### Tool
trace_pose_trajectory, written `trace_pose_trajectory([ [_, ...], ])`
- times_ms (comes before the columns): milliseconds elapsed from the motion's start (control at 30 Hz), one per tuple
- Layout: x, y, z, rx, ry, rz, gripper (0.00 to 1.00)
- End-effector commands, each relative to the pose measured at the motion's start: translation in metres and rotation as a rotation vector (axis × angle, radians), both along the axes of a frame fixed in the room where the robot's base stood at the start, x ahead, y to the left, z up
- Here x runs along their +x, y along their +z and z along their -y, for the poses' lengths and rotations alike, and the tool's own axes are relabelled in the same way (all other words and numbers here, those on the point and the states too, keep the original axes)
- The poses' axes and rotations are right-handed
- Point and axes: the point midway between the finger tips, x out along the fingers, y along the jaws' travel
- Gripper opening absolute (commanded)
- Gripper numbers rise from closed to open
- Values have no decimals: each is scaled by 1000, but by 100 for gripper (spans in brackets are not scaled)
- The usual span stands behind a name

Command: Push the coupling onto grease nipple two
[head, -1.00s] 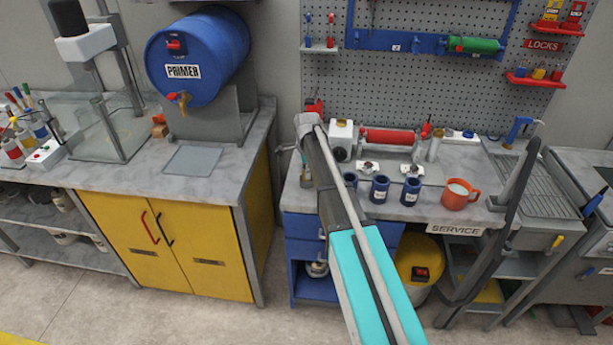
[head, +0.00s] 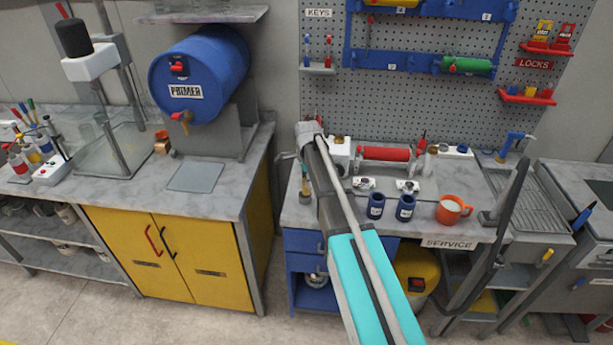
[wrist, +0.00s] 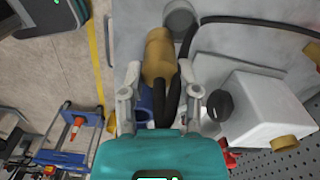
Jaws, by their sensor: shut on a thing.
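My gripper (wrist: 162,88) reaches in from the bottom of the wrist view, its two grey fingers closed around a narrow part with black hose running back from it. A brass-coloured cylinder (wrist: 158,55) shows between and beyond the fingertips. I take the held part to be the coupling, but hose and fingers hide its outline. In the head view my arm covers the gripper. Two small pale fittings (head: 364,183) (head: 407,187) stand on the bench right of my arm. I cannot tell which bears grease nipple two, or whether the coupling touches a nipple.
A white container (wrist: 262,110) with a black knob stands close right of my gripper in the wrist view. In the head view are a red cylinder (head: 386,153), blue cups (head: 376,206) (head: 405,208) and an orange mug (head: 452,209). The pegboard (head: 420,100) rises behind.

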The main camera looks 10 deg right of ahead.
Motion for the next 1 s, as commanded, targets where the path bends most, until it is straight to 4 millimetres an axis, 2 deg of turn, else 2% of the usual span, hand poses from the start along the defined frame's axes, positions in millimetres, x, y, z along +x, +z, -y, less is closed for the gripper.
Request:
trace_pose_trajectory([
  [33, -8, 13, 0, 0, 0, 0, 0],
  [200, -25, 33, -1, 0, 0, 0, 0],
  [233, -28, 36, -1, 0, 0, 0, 0],
  [300, -48, 42, -1, 0, 0, 0, 0],
  [400, -67, 50, -2, 0, 0, 0, 0],
  [600, -96, 61, -3, 0, 0, 0, 0],
  [800, -110, 67, -3, 0, 0, 0, 0],
  [1000, -113, 68, -3, 0, 0, 0, 0],
])
